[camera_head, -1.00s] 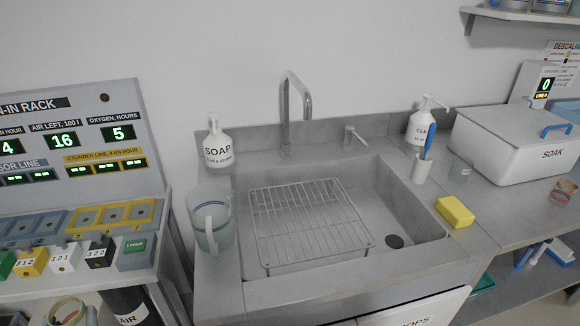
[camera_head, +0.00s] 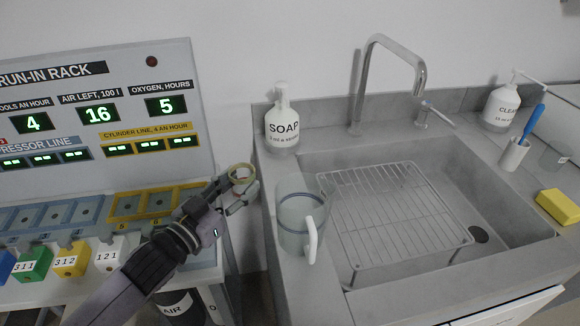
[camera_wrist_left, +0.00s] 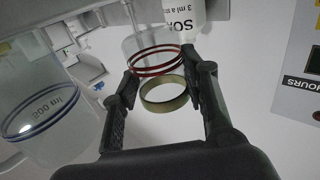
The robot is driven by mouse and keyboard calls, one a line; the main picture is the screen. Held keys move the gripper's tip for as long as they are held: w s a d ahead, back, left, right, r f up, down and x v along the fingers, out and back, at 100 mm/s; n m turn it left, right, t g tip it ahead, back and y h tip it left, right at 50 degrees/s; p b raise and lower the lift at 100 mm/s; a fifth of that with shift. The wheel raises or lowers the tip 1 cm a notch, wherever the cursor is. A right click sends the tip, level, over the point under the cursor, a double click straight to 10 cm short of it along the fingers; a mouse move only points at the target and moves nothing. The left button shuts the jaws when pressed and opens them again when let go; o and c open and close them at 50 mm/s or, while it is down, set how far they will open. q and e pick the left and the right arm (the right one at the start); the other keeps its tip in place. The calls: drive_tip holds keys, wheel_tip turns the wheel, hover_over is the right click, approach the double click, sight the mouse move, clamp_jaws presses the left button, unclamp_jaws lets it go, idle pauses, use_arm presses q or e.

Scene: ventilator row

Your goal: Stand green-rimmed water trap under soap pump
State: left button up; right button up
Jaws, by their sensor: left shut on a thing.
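My left gripper (camera_head: 236,190) is shut on a small clear water trap with an olive-green rim (camera_head: 243,176). In the left wrist view the green rim (camera_wrist_left: 165,96) sits between my two fingers. Red rings on clear plastic (camera_wrist_left: 157,60) show just behind it; I cannot tell whether they belong to the same trap. The white soap pump (camera_head: 281,122), labelled SOAP, stands upright on the sink's back left corner. The held trap is left of the pump and lower in the picture, apart from it. The soap pump also shows in the left wrist view (camera_wrist_left: 184,20).
A clear jug (camera_head: 298,222) with a white handle stands on the sink's left edge, close to my gripper. The sink (camera_head: 370,290) holds a wire rack (camera_head: 395,215). A tap (camera_head: 357,90) rises behind. The run-in rack (camera_head: 100,90) stands at left.

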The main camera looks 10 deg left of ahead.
use_arm(q)
drive_tip(key=shift+w+a+r, duration=0.1)
drive_tip(key=shift+w+a, duration=0.05)
drive_tip(key=shift+w, duration=0.05)
drive_tip(key=shift+w+r, duration=0.1)
drive_tip(key=shift+w, duration=0.15)
drive_tip(key=p+x, duration=0.1)
drive_tip(key=x, duration=1.6)
drive_tip(key=shift+w+d, duration=0.2)
drive_tip(key=shift+f, duration=1.8)
use_arm(e)
drive_tip(key=shift+s+d+r, duration=0.15)
drive_tip(key=shift+s+r, duration=0.15)
drive_tip(key=shift+r, duration=0.25)
use_arm(q)
drive_tip(key=shift+f, duration=0.1)
use_arm(e)
drive_tip(key=shift+f, duration=0.1)
use_arm(q)
drive_tip(key=o, duration=1.1)
